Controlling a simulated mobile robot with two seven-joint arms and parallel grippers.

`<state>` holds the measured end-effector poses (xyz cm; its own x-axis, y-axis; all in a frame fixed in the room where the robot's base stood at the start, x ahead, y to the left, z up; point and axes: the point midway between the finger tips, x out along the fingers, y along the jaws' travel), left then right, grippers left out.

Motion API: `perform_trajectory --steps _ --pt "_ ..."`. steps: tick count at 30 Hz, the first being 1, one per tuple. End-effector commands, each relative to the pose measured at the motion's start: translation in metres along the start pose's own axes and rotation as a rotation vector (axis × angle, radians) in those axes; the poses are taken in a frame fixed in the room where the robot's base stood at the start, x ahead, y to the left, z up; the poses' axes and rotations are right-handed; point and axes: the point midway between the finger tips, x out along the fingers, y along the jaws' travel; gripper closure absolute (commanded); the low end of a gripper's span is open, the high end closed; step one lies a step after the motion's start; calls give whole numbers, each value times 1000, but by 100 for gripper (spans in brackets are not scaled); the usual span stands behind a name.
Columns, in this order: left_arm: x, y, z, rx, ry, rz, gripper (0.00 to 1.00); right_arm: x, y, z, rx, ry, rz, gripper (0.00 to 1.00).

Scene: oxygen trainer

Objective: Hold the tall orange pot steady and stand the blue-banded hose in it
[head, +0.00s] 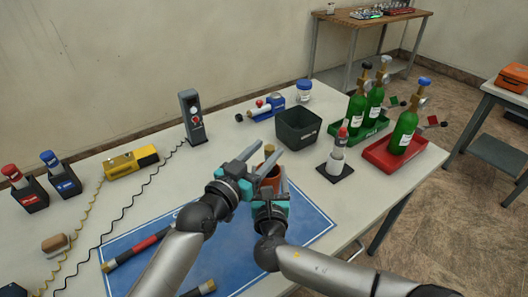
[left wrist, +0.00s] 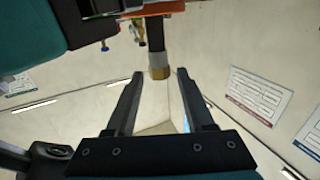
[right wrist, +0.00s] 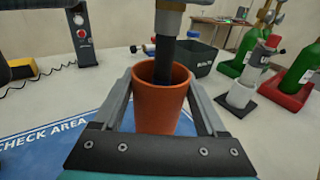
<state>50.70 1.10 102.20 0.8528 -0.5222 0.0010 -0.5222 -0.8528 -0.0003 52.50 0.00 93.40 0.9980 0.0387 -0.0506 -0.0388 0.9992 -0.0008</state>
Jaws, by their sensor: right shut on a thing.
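The tall orange pot (head: 270,178) stands at the blue mat's far edge; the right wrist view shows it upright (right wrist: 160,108). My right gripper (head: 271,191) is shut on it, one finger on each side. A black hose with a brass end (head: 269,149) stands in the pot, nearly upright; it also shows in the right wrist view (right wrist: 165,55). My left gripper (head: 265,152) is open. In the left wrist view, the hose's brass end (left wrist: 159,68) lies between its spread fingertips, apart from both.
The blue mat (head: 310,222) also holds a red-banded hose (head: 140,247) and another partly hidden hose. A dark bin (head: 298,128) stands behind the pot.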

Motion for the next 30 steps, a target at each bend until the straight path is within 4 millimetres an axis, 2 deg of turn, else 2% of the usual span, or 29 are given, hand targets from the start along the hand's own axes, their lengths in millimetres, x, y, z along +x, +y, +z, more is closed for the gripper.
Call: perform_trajectory --steps 8,13,17,24,30 --pt "-1 0 2 -1 -4 0 42 0 0 0 0 -1 0 82" --pt "-11 0 2 0 -4 -1 42 0 0 0 0 -1 0 82" --pt "-31 0 2 1 -4 0 42 0 0 0 0 -1 0 82" --pt "-78 0 2 2 -5 0 42 0 0 0 0 -1 0 82" --pt "-106 0 2 1 -4 0 42 0 0 0 0 -1 0 82"
